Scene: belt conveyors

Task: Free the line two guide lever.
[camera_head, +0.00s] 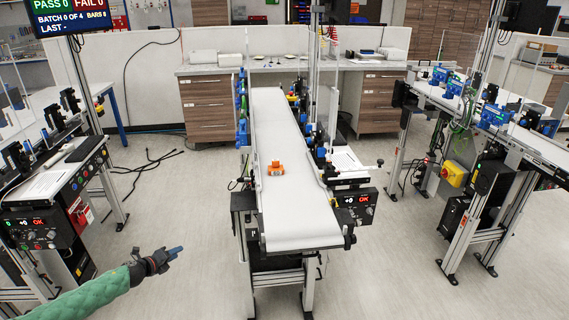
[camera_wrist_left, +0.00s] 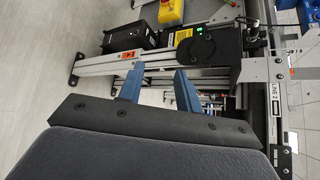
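My left gripper (camera_head: 178,250) is in the lower left of the head view, in free air left of the middle conveyor (camera_head: 292,215). In the left wrist view its two blue fingers (camera_wrist_left: 158,74) stand apart with nothing between them. That view also shows a conveyor side with a "LINE 2" label (camera_wrist_left: 275,101). I cannot make out which part is the guide lever. An orange block (camera_head: 276,168) sits on the middle conveyor's white belt, with blue fittings (camera_head: 318,140) along the belt's right side. My right gripper is not in view.
A side conveyor (camera_head: 455,105) stands right, with a yellow switch box (camera_head: 454,173). A left station (camera_head: 45,185) has a control box (camera_head: 35,230). A screen (camera_head: 78,14) hangs at upper left. Drawer desks (camera_head: 208,105) stand behind. Cables (camera_head: 160,158) lie on the floor; floor around my gripper is clear.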

